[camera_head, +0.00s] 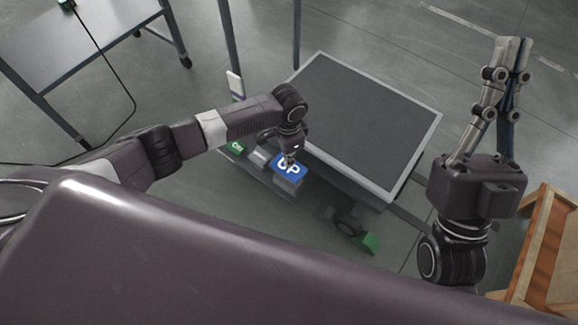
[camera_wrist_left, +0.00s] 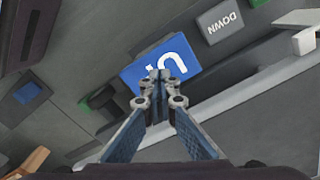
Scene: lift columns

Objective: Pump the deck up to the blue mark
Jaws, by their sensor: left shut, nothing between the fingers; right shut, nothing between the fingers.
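The deck (camera_head: 362,122) is a dark grey platform with a pale rim, in the middle of the head view. At its near left edge is a blue pedal marked UP (camera_head: 287,170). The pedal also shows in the left wrist view (camera_wrist_left: 185,52), partly hidden by my fingers. My left gripper (camera_head: 290,156) is shut and empty, its fingertips (camera_wrist_left: 160,82) over the UP pedal; I cannot tell whether they touch it. My right gripper (camera_head: 515,45) is shut and empty, right of the deck. I cannot identify the blue mark for certain.
A green button (camera_head: 236,147) lies left of the pedals. Upright posts (camera_head: 229,45) stand behind the deck. A green-ended part (camera_head: 371,243) is low in front. A wooden frame (camera_head: 540,245) is at the right, a wheeled table (camera_head: 75,45) at the upper left. Floor between is open.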

